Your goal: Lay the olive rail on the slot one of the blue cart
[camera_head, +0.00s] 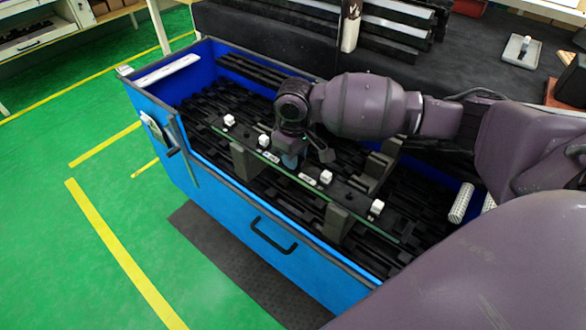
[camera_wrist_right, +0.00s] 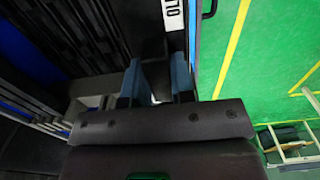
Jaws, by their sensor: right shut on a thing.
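The olive rail (camera_head: 350,192) is a long dark bar with a thin green edge, several white clips and small labels. It lies lengthwise over the blue cart (camera_head: 220,185), level with grey notched supports (camera_head: 244,161); I cannot tell whether it rests in them or hangs just above. My right gripper (camera_head: 291,160) is shut on the rail near its middle, from above. In the right wrist view, its blue fingers (camera_wrist_right: 157,78) stand either side of the dark rail, whose white label (camera_wrist_right: 172,14) shows "OL". The slot number is not readable. My left gripper is not in view.
Dark ribbed lining covers the cart's floor. Another grey support (camera_head: 374,168) stands at its far side, and a white perforated roll (camera_head: 461,203) at its right end. A black bench (camera_head: 465,65) with stacked dark bars is behind. Green floor (camera_head: 75,255) is open at left.

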